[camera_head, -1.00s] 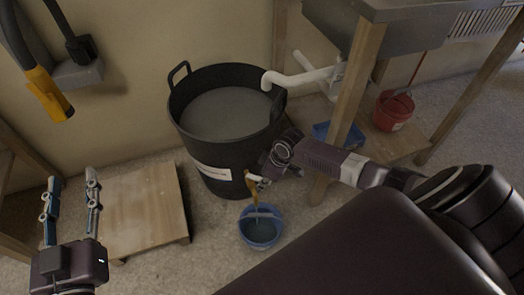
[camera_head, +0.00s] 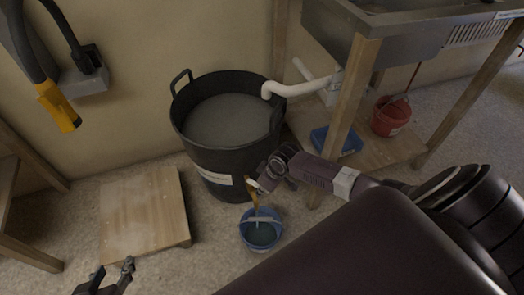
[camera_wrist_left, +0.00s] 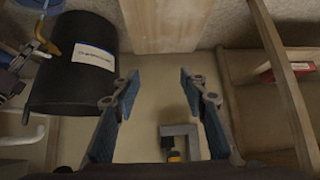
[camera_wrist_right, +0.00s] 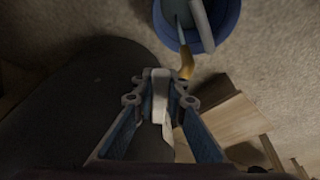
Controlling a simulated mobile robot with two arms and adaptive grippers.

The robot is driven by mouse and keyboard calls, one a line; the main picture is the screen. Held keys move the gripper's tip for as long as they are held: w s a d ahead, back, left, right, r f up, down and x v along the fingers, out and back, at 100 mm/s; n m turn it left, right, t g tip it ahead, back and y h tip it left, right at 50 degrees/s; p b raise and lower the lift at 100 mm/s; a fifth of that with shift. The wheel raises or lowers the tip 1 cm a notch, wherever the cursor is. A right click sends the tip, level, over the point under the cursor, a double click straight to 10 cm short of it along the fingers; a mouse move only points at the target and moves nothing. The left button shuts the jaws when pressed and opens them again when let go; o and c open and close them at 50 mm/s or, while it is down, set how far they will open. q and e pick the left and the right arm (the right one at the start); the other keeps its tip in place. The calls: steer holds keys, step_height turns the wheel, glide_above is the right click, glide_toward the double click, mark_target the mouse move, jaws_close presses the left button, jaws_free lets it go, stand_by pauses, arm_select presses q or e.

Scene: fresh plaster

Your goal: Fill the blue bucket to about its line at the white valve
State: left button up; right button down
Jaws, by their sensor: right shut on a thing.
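The blue bucket (camera_head: 248,235) stands on the floor below the front of a large black tub and holds bluish water. It also shows in the right wrist view (camera_wrist_right: 232,22). A brass spout (camera_head: 253,192) hangs over it, with a thin bluish stream running down into the bucket. The bucket's line cannot be made out. My right gripper (camera_head: 266,180) is shut on the white valve (camera_wrist_right: 158,92) at the tub's lower side. My left gripper (camera_head: 113,268) is open and empty, low at the left; its spread fingers show in the left wrist view (camera_wrist_left: 160,90).
The black tub (camera_head: 200,155) holds greyish water, with a white pipe (camera_head: 305,85) over its rim. A wooden board (camera_head: 143,210) lies left. A red bucket (camera_head: 388,120) and blue tray (camera_head: 345,145) sit under the sink (camera_head: 420,40). A yellow-black tool (camera_head: 58,105) hangs left.

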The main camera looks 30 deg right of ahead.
steer(key=shift+a+r+m+p, duration=0.15)
steer(key=shift+a+m+p, duration=0.2)
steer(key=shift+p, duration=0.2)
steer(key=shift+a+m+p, duration=0.15)
steer(key=shift+m+p, duration=0.4)
steer(key=shift+p, duration=0.15)
arm_select(q)
steer(key=s+a+f+g, duration=0.1)
steer(key=s+f+g, duration=0.1)
steer(key=s, duration=0.3)
steer(key=s+a+f+g+y, duration=0.1)
steer(key=s+a+g, duration=0.1)
steer(key=s, duration=0.4)
steer(key=shift+a+f+g, duration=0.2)
steer(key=shift+f+g, duration=0.15)
steer(key=shift+g, duration=0.25)
arm_select(e)
steer(key=shift+h, duration=0.3)
steer(key=shift+s+d+f, duration=0.2)
steer(key=shift+s, duration=0.05)
stand_by(4.5)
